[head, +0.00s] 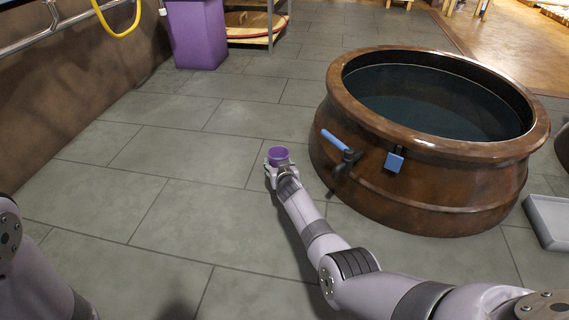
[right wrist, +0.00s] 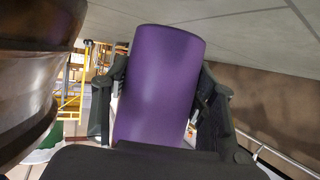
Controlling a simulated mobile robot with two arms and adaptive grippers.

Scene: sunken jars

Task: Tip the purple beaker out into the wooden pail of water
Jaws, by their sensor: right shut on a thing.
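The purple beaker (head: 279,156) is small and round, with its open mouth facing up in the head view. My right gripper (head: 281,171) is shut on it and holds it upright, left of a big round brown vessel and apart from it. In the right wrist view the beaker (right wrist: 160,88) fills the space between both fingers (right wrist: 158,105). I cannot see what is in it. The vessel (head: 430,188) holds dark water (head: 440,102) and looks like glazed clay or metal, not a wooden pail. My left gripper is out of view.
A blue-handled tap (head: 337,141) and a blue tag (head: 394,161) stick out from the vessel's near side. A grey tray (head: 550,222) lies at the right. A purple bin (head: 196,35) and a shelf (head: 258,30) stand at the back. Tiled floor left of the beaker is clear.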

